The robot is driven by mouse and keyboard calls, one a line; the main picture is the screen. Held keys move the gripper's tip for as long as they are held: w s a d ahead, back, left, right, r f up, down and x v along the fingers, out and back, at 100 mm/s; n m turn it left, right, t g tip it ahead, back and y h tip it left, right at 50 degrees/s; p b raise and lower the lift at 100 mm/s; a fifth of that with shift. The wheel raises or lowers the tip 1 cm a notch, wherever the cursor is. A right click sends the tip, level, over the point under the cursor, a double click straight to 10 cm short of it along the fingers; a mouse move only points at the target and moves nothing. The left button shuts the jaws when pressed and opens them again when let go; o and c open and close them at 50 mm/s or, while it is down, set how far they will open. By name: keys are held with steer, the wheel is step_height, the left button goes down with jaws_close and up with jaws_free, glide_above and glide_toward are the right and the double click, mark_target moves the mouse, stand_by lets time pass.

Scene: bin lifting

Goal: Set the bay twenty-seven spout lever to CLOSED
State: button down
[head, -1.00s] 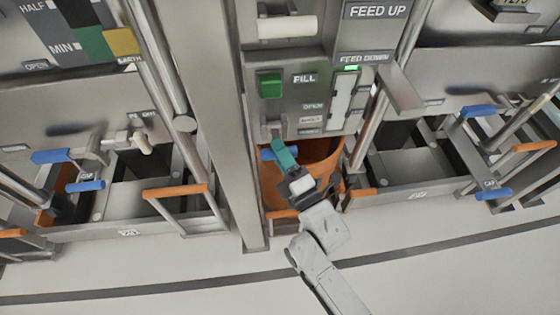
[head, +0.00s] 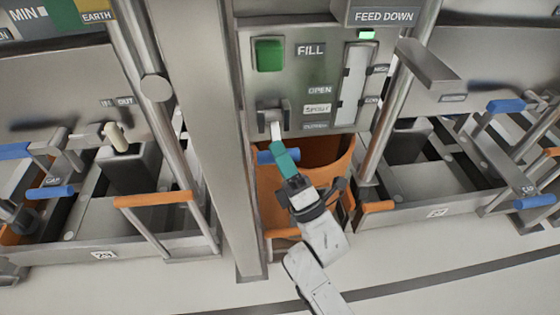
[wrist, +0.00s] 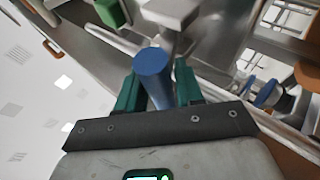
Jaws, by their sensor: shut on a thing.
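The spout lever (head: 276,131) comes out of a dark bracket on the grey panel, beside a label column reading OPEN, SPOUT and a blurred lowest label. It tilts downward and ends in a blue crosswise grip (head: 265,157). My gripper (head: 281,152) reaches up from below, its teal fingers closed around this grip. In the wrist view, the blue grip (wrist: 152,65) sits between the two green fingers of my gripper (wrist: 157,88). My fingers hide part of the lever. No bay number is readable on this panel.
An orange bin (head: 325,160) stands under the panel, behind my gripper. Above the lever are a green FILL button (head: 269,55) and a white gauge strip (head: 353,85). A steel post (head: 200,130) stands left. Neighbouring bays have orange handles (head: 153,199) and blue grips. The floor in front is clear.

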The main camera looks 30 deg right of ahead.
steer(key=shift+w+d+f+b, duration=0.1)
steer(key=shift+w+f+b, duration=0.1)
steer(key=shift+f+b, duration=0.2)
stand_by(0.3)
steer(key=c, duration=0.6)
jaws_free()
steer(key=p+v, duration=0.1)
steer(key=v, duration=0.9)
steer(key=shift+s+f+p, duration=0.2)
steer(key=shift+s+p, duration=0.1)
steer(key=shift+d, duration=0.15)
